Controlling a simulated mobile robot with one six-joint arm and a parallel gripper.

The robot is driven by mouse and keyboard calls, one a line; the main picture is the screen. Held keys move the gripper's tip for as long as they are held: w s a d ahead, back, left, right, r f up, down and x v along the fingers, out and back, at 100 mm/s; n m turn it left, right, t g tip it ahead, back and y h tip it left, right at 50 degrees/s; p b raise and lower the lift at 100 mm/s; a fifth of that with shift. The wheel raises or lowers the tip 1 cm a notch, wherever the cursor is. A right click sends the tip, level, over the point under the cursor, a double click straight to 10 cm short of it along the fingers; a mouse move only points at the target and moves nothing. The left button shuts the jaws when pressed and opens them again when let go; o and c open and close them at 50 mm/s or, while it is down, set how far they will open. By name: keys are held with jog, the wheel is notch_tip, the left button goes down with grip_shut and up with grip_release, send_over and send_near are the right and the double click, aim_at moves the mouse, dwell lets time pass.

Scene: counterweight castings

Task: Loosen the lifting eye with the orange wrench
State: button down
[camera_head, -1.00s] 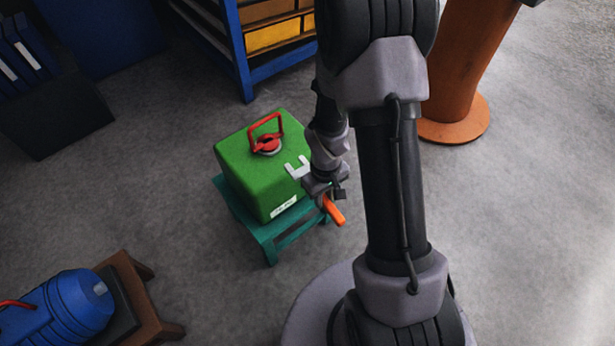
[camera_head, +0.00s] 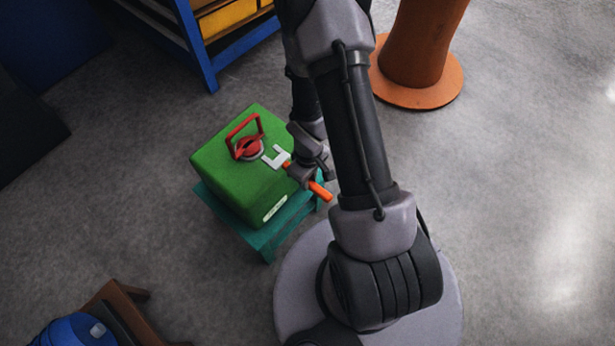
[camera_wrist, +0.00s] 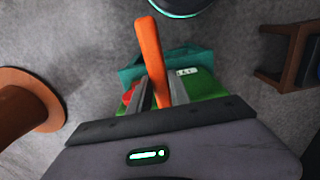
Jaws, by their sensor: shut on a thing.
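The lifting eye (camera_head: 248,146), a red ring on a round red base, stands upright on top of the green casting (camera_head: 232,178). The orange wrench (camera_head: 320,190) has a pale open-ended jaw, which is just right of the eye's base above the casting's top; I cannot tell whether it touches. My gripper (camera_head: 301,172) is shut on the wrench's handle at the right edge of the casting. In the wrist view the orange handle (camera_wrist: 149,55) sticks out past the fingers. There the eye is mostly hidden, with only a bit of red showing.
The casting rests on a teal stool (camera_head: 262,240). A blue shelf frame (camera_head: 200,50) with yellow bins stands behind. An orange pedestal (camera_head: 415,75) stands at the back right. A brown stool (camera_head: 125,305) with a blue object (camera_head: 75,331) is at the lower left. Floor around is clear.

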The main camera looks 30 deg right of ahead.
notch_tip(320, 180, down, 7)
jog(key=w+b, duration=0.1)
jog(key=b, duration=0.5)
jog(key=w+p, duration=0.1)
jog(key=p, duration=0.3)
jog(key=w+a+p, duration=0.1)
jog(key=w+p, duration=0.1)
jog(key=p, duration=0.2)
jog(key=w+p, duration=0.2)
jog(key=p, duration=0.2)
jog(key=shift+a+r, duration=0.35)
jog(key=shift+r, duration=0.05)
jog(key=p, duration=0.3)
jog(key=shift+w+a+p, duration=0.15)
jog(key=shift+w+p, duration=0.2)
jog(key=shift+p, duration=0.05)
jog(key=shift+w+a+f+p, duration=0.1)
jog(key=shift+f+p, duration=0.2)
jog(key=shift+p, duration=0.65)
jog(key=shift+w, duration=0.1)
